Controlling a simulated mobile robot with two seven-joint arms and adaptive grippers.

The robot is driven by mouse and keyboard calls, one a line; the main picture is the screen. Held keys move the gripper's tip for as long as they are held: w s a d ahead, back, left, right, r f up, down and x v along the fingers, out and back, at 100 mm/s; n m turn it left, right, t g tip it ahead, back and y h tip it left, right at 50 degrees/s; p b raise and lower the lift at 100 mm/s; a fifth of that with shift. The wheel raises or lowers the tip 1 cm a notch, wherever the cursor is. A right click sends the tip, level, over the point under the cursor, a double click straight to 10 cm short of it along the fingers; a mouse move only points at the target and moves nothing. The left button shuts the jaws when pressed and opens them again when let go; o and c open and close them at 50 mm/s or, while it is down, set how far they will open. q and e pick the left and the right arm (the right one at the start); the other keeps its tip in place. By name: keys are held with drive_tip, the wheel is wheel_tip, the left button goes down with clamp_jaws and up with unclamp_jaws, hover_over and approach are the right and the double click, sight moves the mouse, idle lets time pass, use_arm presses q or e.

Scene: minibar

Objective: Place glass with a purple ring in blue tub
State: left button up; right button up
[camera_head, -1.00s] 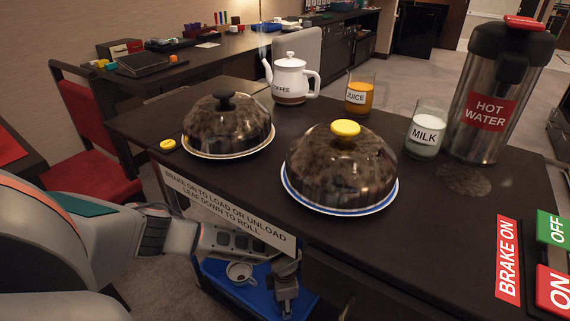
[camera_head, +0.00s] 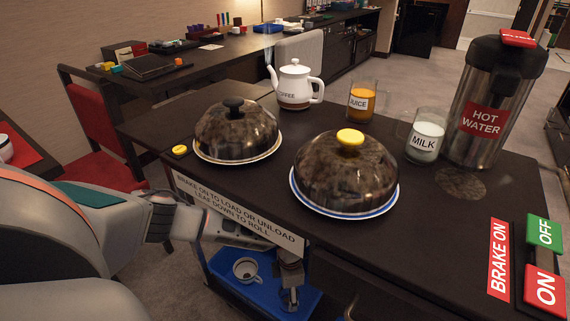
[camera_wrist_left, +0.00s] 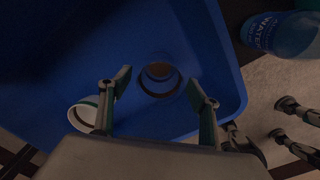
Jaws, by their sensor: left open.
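The blue tub (camera_head: 258,292) sits low, under the near edge of the cart top; its blue inside (camera_wrist_left: 190,30) fills much of the left wrist view. A round clear glass (camera_wrist_left: 160,80) stands in the tub, seen from above; its ring looks dark, and I cannot make out its colour. My left gripper (camera_wrist_left: 159,84) is open above the glass, with one finger on either side. In the head view my left gripper (camera_head: 290,285) reaches down into the tub beside a white cup (camera_head: 245,269). The same cup lies left of the fingers in the wrist view (camera_wrist_left: 85,114).
A water bottle (camera_wrist_left: 282,34) is outside the tub. Two domed covers (camera_head: 236,130) (camera_head: 345,172), a coffee pot (camera_head: 295,84), juice (camera_head: 361,101), milk (camera_head: 425,137) and a hot water urn (camera_head: 492,105) stand on the cart top (camera_head: 420,225). A sign board (camera_head: 235,212) hangs at its edge.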

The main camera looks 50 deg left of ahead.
use_arm(q)
wheel_tip(320, 180, up, 2)
drive_tip(key=shift+s+r, duration=0.1)
use_arm(e)
drive_tip(key=shift+w+d+r+n, duration=0.15)
drive_tip(key=shift+w+d+n, duration=0.1)
drive_tip(key=shift+d+n, duration=0.3)
